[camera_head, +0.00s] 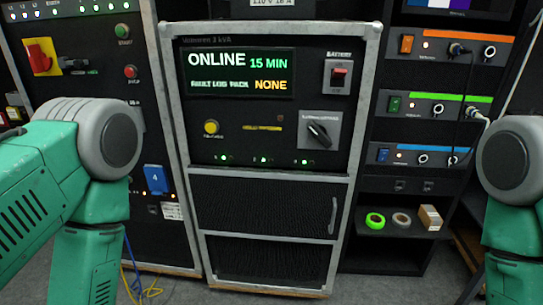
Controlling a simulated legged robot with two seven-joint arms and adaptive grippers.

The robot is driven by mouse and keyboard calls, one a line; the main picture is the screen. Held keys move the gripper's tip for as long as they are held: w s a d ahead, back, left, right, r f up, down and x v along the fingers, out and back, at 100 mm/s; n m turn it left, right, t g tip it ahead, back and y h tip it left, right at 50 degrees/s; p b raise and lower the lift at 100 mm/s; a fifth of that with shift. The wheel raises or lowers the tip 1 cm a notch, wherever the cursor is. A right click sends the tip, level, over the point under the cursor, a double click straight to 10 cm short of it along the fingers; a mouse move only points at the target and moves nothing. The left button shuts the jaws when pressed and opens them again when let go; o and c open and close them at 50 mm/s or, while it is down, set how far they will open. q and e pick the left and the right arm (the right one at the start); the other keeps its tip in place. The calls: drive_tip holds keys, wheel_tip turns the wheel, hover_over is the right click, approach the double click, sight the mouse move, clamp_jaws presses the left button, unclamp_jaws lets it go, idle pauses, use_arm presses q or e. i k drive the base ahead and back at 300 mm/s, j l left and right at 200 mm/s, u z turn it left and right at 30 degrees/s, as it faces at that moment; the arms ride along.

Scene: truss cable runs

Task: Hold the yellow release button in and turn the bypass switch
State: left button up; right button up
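The yellow release button (211,127) is a small round button on the left of the black front panel of the middle cabinet. The bypass switch (319,134) is a black rotary knob on a grey plate at the right of the same panel, its handle slanting. Nothing touches the button or the switch. My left arm comes in at the left edge and my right arm at the right edge, both green with grey joints. Neither gripper shows in the frame.
A shelf (396,228) at right holds green tape (375,220), another roll and a small box (429,217). Cables hang at the right rack. Space before the panel is clear.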

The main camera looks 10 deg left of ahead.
sight(210, 128)
drive_tip(key=i+j, duration=0.25)
drive_tip(key=i, duration=0.2)
drive_tip(key=i+j, duration=0.3)
drive_tip(key=i, duration=0.1)
